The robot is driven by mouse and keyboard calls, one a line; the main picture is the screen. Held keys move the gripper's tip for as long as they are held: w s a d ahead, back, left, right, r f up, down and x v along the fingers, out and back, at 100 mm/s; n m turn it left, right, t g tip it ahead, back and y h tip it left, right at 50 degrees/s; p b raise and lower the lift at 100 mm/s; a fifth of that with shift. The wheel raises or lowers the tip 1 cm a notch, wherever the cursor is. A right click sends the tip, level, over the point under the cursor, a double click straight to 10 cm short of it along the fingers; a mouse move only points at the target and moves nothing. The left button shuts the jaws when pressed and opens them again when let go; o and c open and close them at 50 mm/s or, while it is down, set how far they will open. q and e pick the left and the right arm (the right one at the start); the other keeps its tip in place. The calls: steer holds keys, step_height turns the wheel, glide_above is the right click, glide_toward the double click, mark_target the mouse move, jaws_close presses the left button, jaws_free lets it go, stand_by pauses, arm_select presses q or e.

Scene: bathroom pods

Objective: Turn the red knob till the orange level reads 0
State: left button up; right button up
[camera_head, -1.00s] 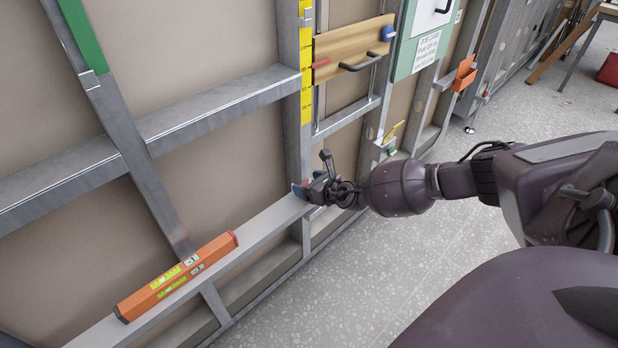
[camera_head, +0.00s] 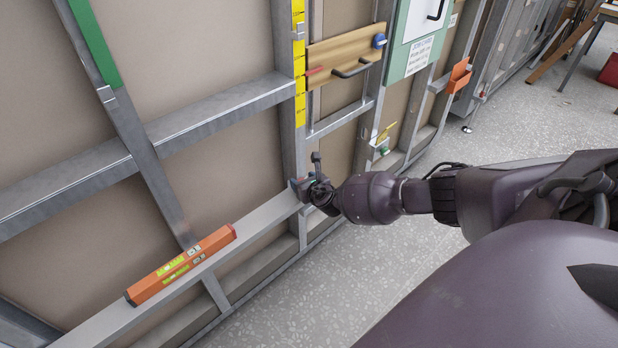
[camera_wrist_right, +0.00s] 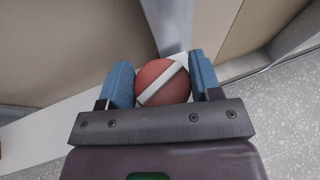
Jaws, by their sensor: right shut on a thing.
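The red knob (camera_wrist_right: 152,73) is round with a pale bar across its face. In the right wrist view it sits between the two blue fingers of my right gripper (camera_wrist_right: 160,82), which is shut on it. The pale bar slants up to the right. In the head view my right gripper (camera_head: 302,187) is at the wall post, where the rail meets it, and hides the knob. The orange level (camera_head: 213,243) lies along the rail to the left, with yellow-green vials and a small display too small to read. My left gripper is out of view.
The grey metal rail (camera_head: 258,222) runs along the wall frame to the post. A yellow measuring strip (camera_head: 299,85) is on the post. A wooden board (camera_head: 340,52) with a black handle is fixed above. The speckled floor (camera_head: 430,270) is open.

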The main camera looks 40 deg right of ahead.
steer(key=m+g+h+p, duration=0.1)
steer(key=m+h, duration=0.1)
steer(key=h, duration=0.1)
steer(key=shift+s+a+m, duration=0.1)
steer(key=shift+m, duration=0.3)
steer(key=shift+s+f+m+g+h+p, duration=0.15)
steer(key=shift+m+g+h+p, duration=0.1)
steer(key=shift+m+h, duration=0.2)
steer(key=shift+w+f+m+g+h+p, duration=0.15)
steer(key=shift+m+g+h, duration=0.1)
steer(key=shift+m+h, duration=0.15)
steer(key=shift+s, duration=0.15)
steer(key=shift+f, duration=0.2)
steer(key=o, duration=0.9)
steer(key=shift+o, duration=0.2)
steer(key=shift+d, duration=0.2)
steer(key=shift+r, duration=0.25)
